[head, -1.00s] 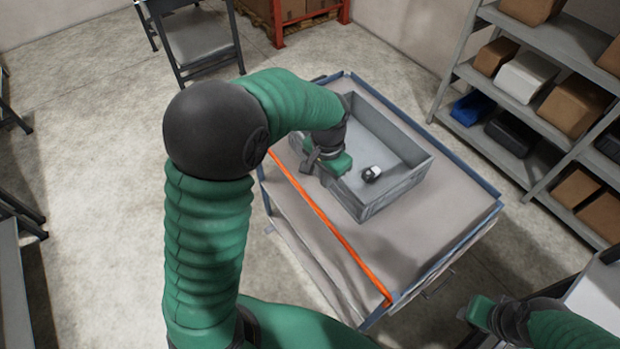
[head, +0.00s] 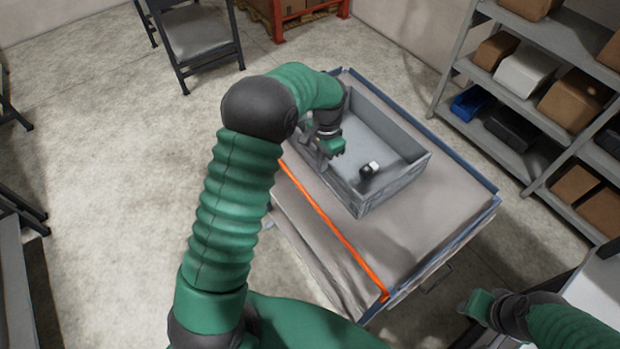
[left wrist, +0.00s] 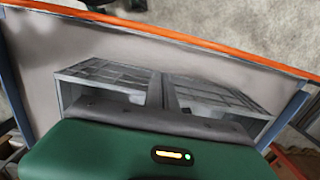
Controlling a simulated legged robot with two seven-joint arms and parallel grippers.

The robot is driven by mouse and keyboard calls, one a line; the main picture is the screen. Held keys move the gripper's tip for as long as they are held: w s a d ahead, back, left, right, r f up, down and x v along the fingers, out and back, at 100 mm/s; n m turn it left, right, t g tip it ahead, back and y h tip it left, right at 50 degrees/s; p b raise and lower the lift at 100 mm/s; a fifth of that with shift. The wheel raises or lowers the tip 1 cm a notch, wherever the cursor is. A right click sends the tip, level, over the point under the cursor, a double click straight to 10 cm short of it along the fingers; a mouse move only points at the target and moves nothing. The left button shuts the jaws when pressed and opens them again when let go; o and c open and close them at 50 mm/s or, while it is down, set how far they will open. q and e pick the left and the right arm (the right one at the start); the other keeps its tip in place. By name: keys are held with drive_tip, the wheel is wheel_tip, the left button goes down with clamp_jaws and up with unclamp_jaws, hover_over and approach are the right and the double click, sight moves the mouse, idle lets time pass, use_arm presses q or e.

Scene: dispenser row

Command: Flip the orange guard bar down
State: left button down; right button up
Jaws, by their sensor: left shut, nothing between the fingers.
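The orange guard bar (head: 335,233) runs along the near-left edge of the cart top (head: 440,212) in the head view. It also crosses the top of the left wrist view (left wrist: 190,38). My left gripper (head: 325,160) is shut and empty, at the left wall of the grey bin (head: 392,190), just beyond the bar's far part. My left forearm hides the bar's far end. I cannot tell whether the gripper touches the bin. My right gripper (head: 470,305) is at the lower right, away from the bar; its fingers are not clear.
A small black and white object (head: 369,169) lies in the bin. A shelf rack (head: 500,150) with boxes stands at the right. The floor left of the cart is clear.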

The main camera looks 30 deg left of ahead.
use_arm(q)
drive_tip(key=f, duration=0.3)
drive_tip(key=shift+s+a+f+p, duration=0.1)
drive_tip(key=shift+s+f+p, duration=0.1)
drive_tip(key=shift+f+p, duration=0.2)
drive_tip(key=s, duration=0.1)
drive_tip(key=a+f+p, duration=0.1)
drive_tip(key=s, duration=0.1)
drive_tip(key=shift+s+a+f, duration=0.3)
drive_tip(key=shift+s+a, duration=0.05)
drive_tip(key=shift+s+a+f, duration=0.1)
drive_tip(key=shift+s+a, duration=0.05)
drive_tip(key=shift+s, duration=0.3)
drive_tip(key=shift+w, duration=0.1)
